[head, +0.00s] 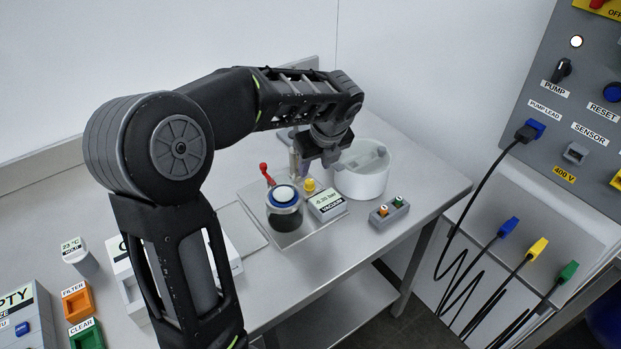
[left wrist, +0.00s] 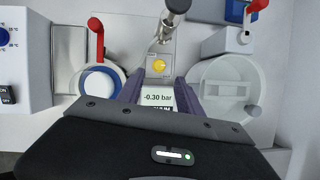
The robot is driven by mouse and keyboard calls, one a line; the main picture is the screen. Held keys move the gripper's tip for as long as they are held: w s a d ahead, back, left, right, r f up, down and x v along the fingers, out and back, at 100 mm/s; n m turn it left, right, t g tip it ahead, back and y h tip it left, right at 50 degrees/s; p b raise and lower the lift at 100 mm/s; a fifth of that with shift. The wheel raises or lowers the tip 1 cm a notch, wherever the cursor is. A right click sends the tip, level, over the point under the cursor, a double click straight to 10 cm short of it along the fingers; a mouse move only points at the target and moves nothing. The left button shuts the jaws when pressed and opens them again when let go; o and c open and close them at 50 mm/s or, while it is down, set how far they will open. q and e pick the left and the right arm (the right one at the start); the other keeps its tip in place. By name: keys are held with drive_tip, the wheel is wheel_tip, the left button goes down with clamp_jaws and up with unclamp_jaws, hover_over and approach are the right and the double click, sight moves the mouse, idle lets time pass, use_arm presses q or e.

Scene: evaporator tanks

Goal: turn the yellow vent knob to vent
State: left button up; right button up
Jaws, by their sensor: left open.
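The yellow vent knob (head: 309,185) stands upright on a metal plate, beside a vacuum display box (head: 327,205). In the left wrist view the yellow knob (left wrist: 158,66) shows just beyond and between my fingertips. The display (left wrist: 158,97) there reads -0.30 bar and lies between the fingers. My left gripper (head: 314,165) is open and empty, pointing down near the knob; its two fingers also show in the left wrist view (left wrist: 158,84). I cannot tell its exact height above the knob. No touch with the knob shows. My right gripper is not in view.
A blue-lidded jar (head: 284,208) and a red-handled valve (head: 266,173) stand close left of the knob. A white round tank (head: 362,172) stands close right. A small button box (head: 389,211) lies in front. A grey control panel (head: 560,110) hangs at right.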

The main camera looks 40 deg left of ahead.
sight(310, 181)
use_arm(q)
drive_tip(key=x, duration=0.7)
drive_tip(key=shift+a+f, duration=0.1)
drive_tip(key=shift+f, duration=0.25)
clamp_jaws()
idle(0.3)
